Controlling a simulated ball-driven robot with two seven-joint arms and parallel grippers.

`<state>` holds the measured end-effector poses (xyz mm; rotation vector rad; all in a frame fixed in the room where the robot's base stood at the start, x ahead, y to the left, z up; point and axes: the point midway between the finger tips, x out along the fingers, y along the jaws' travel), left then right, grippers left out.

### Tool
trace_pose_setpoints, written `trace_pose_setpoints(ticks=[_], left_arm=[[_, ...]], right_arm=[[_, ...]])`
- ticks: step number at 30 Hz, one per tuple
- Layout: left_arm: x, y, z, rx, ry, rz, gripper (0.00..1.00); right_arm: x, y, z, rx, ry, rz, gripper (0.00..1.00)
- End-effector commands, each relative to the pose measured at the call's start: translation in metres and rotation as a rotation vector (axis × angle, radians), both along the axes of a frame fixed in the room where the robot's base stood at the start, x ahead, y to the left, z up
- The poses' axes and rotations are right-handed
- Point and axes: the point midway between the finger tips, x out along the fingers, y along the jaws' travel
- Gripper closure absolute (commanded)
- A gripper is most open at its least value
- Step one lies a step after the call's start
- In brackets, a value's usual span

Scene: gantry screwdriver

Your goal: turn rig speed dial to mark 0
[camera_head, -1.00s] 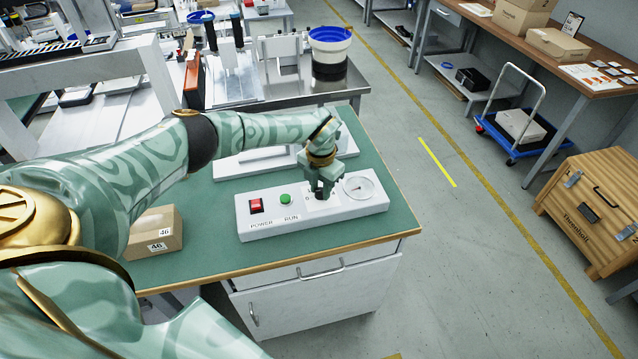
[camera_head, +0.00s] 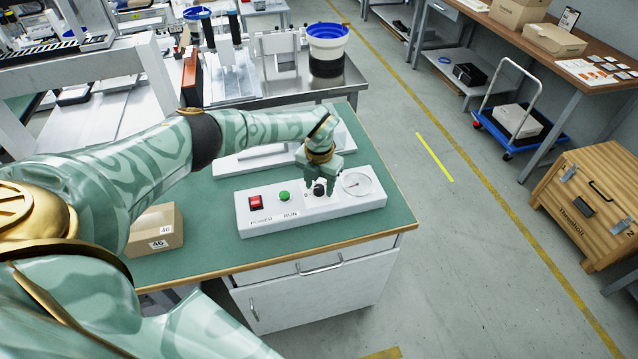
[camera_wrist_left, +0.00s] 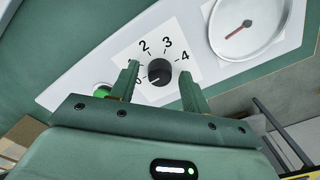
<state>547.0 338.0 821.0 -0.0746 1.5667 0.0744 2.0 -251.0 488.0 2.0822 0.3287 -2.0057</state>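The speed dial is a black round knob (camera_wrist_left: 160,71) on a white plate marked 0, 2, 3 and 4; the spot between 0 and 2 is covered by a finger. A pale line at the knob's lower left seems to point near 0. The knob (camera_head: 319,189) also shows on the white control box (camera_head: 345,203) in the head view. My left gripper (camera_head: 320,186) is above the knob, pointing down. In the wrist view my left gripper (camera_wrist_left: 161,88) is open, with fingers on either side of the knob and gaps between. My right gripper is not in view.
A red POWER switch (camera_head: 255,202), a green RUN button (camera_head: 284,196) and a round gauge (camera_head: 356,184) share the box. A small carton (camera_head: 155,230) stands at the left of the green bench top (camera_head: 215,262). The bench's right edge drops to open floor.

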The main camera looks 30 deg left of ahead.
Motion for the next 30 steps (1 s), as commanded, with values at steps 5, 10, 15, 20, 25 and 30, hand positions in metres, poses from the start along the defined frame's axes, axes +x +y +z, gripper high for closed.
trace_pose_setpoints(ticks=[5,10,15,20,25,30], left_arm=[[-0.001,0.0,0.0,0.0,0.002,0.0,0.51],[-0.001,0.0,0.003,0.0,0.001,-0.001,0.51],[0.0,0.0,0.033,0.0,-0.003,-0.001,0.51],[0.001,0.001,0.078,0.0,-0.004,-0.001,0.51],[0.0,0.0,0.122,0.0,-0.003,-0.002,0.51],[0.0,0.0,0.15,0.0,-0.001,0.0,0.51]], right_arm=[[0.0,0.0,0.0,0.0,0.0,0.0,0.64],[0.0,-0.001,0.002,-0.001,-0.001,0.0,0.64],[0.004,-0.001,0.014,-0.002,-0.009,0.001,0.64],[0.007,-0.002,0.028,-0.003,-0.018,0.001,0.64],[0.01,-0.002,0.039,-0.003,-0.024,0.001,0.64],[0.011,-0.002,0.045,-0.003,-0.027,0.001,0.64]])
